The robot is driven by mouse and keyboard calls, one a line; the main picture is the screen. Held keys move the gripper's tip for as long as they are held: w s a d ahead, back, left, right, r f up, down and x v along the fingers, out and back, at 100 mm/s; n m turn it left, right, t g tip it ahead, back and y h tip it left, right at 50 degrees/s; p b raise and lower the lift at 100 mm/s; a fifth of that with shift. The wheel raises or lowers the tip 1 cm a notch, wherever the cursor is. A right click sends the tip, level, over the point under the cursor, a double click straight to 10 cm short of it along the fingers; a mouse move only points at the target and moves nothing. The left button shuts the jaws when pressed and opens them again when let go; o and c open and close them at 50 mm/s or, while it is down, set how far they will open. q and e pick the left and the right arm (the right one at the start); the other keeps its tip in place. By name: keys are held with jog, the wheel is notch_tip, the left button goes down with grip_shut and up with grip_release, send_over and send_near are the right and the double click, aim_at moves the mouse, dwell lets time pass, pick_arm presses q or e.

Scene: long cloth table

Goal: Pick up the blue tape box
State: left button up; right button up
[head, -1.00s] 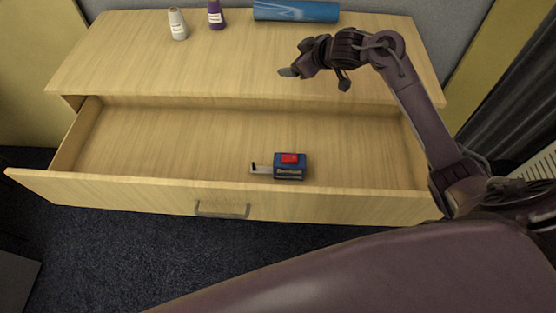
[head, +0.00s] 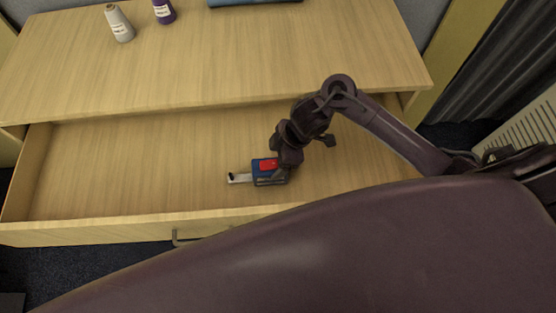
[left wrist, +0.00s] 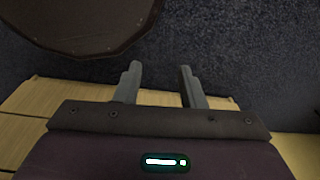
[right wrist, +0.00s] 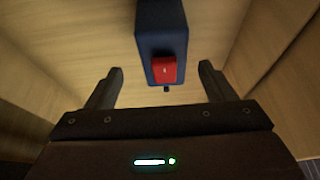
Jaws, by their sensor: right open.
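The blue tape box (head: 257,167), a blue tape measure with a red button and a pale tape end, lies in the open drawer (head: 120,165). My right gripper (head: 272,176) is low over its right part and hides some of it. In the right wrist view the box (right wrist: 160,22) shows ahead, with its red button between the lines of the two open fingers (right wrist: 160,74). The fingers are apart and no grip on the box shows. My left gripper (left wrist: 158,82) is outside the head view; its fingers are apart and empty over the dark carpet.
The drawer has side walls and a front panel (head: 90,230) with a handle (head: 180,238). The wooden top (head: 220,60) overhangs its back. A white bottle (head: 120,24), a purple bottle (head: 164,10) and a blue roll (head: 250,2) stand or lie there. The drawer's left part is empty.

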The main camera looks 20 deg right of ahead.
aim_at(272, 165)
jog(key=x, duration=0.4)
jog(key=shift+s+a+p, duration=0.3)
jog(key=shift+s, duration=0.1)
jog(key=shift+x, duration=1.2)
jog(key=shift+w+d+f, duration=0.1)
jog(key=shift+w+f, duration=0.1)
jog(key=shift+f, duration=0.1)
jog(key=c, duration=1)
pick_arm(q)
jog(key=s, duration=0.1)
jog(key=s+a, duration=0.1)
jog(key=shift+s+a+r, duration=0.1)
jog(key=shift+s+a, duration=0.15)
jog(key=shift+s, duration=0.15)
pick_arm(e)
jog(key=shift+c, duration=1.4)
